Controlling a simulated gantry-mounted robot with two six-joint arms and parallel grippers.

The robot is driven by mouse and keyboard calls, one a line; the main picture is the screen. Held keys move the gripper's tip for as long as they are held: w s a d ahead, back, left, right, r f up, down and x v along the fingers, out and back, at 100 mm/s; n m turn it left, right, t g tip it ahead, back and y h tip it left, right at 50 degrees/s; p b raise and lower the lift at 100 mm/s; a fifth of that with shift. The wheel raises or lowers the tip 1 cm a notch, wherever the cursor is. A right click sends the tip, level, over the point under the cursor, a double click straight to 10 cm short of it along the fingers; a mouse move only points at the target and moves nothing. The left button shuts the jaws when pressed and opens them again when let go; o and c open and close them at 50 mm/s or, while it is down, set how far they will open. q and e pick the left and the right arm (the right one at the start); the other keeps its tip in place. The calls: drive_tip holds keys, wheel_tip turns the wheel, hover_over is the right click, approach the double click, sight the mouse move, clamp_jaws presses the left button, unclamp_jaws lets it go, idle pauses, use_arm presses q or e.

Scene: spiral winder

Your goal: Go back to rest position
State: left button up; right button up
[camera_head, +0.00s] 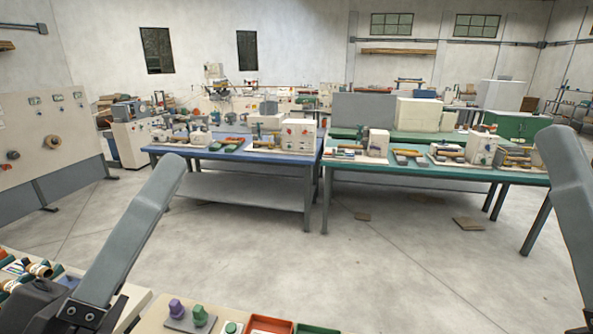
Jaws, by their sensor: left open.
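My left arm's grey link (130,235) comes down from the middle left to the bottom left. At its lower end is my left gripper (92,316), dark, open, low at the frame's bottom edge and partly cut off. I see nothing between its fingers. It is over or beside the near workbench; the exact height cannot be told. My right arm's grey link (568,190) stands at the right edge. My right gripper is below or outside the picture.
On the near bench, a purple knob (176,308) and a green knob (200,315) stand right of my left gripper, beside a red tray (270,324). Spools (38,270) lie at left. A blue table (225,154) and a green table (430,170) stand beyond open floor.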

use_arm(q)
drive_tip(key=s+a+r+m+t+y, duration=0.45)
drive_tip(key=a+y, duration=0.25)
drive_tip(key=y, duration=0.3)
wheel_tip(320, 180, up, 34)
drive_tip(key=p, duration=3.5)
wheel_tip(320, 180, down, 38)
drive_tip(key=b, duration=3.9)
drive_tip(key=shift+f+n, duration=0.2)
drive_tip(key=shift+n, duration=0.15)
